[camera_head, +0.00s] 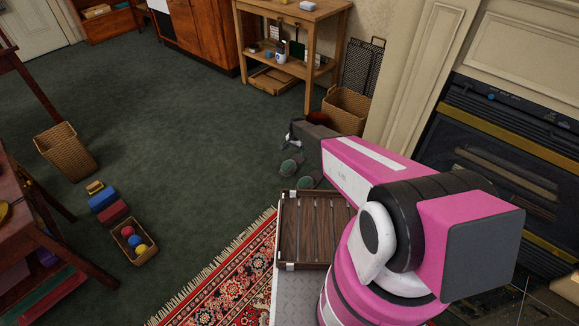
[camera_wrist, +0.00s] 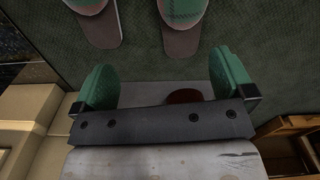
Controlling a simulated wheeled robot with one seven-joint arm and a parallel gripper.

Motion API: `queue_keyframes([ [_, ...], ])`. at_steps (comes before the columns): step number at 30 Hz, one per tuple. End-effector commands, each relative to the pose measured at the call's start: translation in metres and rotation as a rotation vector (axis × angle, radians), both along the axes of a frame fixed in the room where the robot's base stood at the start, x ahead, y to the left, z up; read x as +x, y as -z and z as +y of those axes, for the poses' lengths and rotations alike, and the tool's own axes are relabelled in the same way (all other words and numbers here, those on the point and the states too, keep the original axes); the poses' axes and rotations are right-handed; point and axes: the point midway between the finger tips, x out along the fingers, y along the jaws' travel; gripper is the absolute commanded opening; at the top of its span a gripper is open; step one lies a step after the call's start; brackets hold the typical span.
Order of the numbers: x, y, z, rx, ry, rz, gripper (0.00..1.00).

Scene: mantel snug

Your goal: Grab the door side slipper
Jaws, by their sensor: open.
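A pair of dark slippers with green uppers lies on the carpet. The left slipper (camera_head: 290,167) is nearer the door (camera_head: 32,27); the other slipper (camera_head: 308,181) lies closer to the fireplace. In the wrist view the door-side slipper appears to be the right one (camera_wrist: 183,25), and the other is the left one (camera_wrist: 98,24); both are cut off by the top edge. My gripper (camera_head: 292,137) is beyond the pair in the head view. In the wrist view my gripper (camera_wrist: 165,82) is open, with green fingertips apart and no slipper between them.
A wicker basket (camera_head: 346,109) and wooden side table (camera_head: 292,14) stand behind the gripper. The fireplace (camera_head: 500,165) is at right. A slatted wooden piece (camera_head: 314,228) lies in front of the slippers.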

Motion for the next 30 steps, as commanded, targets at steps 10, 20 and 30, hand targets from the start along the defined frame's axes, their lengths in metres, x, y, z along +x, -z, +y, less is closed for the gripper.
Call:
queue_keyframes([
  [10, 0.024, 0.070, 0.034, 0.000, 0.069, 0.000, 1.00],
  [20, 0.025, 0.113, 0.033, 0.000, 0.067, 0.000, 1.00],
  [30, 0.028, 0.142, 0.031, 0.000, 0.067, 0.001, 1.00],
])
